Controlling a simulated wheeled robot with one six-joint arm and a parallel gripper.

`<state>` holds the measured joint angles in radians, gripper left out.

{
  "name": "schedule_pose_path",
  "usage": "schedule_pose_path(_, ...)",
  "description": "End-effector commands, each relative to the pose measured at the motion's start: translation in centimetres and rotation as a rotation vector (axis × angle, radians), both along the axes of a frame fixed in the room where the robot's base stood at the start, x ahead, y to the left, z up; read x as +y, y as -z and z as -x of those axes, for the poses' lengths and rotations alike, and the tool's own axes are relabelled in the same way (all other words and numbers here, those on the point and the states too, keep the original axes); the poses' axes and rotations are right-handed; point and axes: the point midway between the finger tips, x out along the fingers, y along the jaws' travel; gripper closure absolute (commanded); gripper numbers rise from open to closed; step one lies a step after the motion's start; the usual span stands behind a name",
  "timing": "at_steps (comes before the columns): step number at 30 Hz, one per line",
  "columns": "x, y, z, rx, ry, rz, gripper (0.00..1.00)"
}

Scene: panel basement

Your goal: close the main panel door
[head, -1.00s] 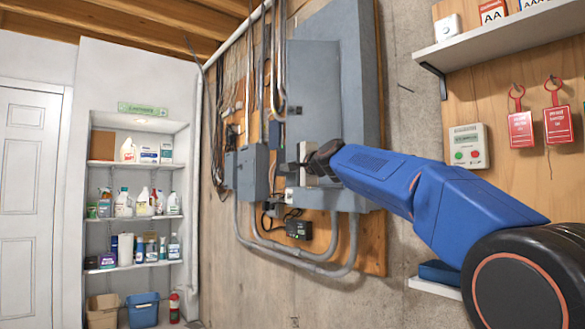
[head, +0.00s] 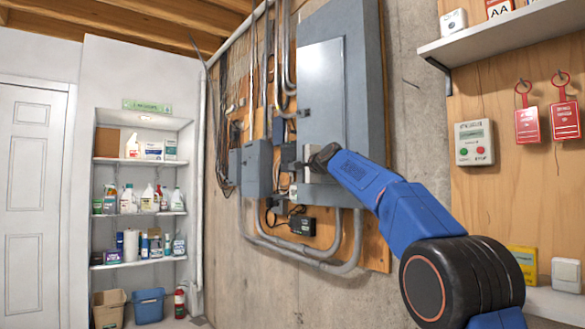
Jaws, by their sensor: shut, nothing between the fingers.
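The main panel (head: 366,90) is a tall grey metal box on the wall right of centre in the head view. Its door (head: 321,95) is a lighter grey sheet on the front and looks nearly flat against the box. I cannot tell whether it is fully flush or latched. My gripper (head: 318,158) is shut and empty at the door's lower part. It overlaps the door in the picture, and whether it touches cannot be told.
A smaller grey box (head: 257,167) with conduits (head: 330,266) sits left of the panel. A black device (head: 302,225) hangs below. A wall shelf (head: 500,35), red tags (head: 527,125) and a control box (head: 474,143) are at right. A supply alcove (head: 140,215) stands at left.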

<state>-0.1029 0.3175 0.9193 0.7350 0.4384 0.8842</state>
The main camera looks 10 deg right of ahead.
Motion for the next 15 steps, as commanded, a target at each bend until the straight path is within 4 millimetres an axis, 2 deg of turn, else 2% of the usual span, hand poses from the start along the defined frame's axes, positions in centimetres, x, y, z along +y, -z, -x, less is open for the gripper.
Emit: schedule_pose_path(15, -1.3, 0.0, -1.9, -0.001, 0.110, 0.001, 1.00)
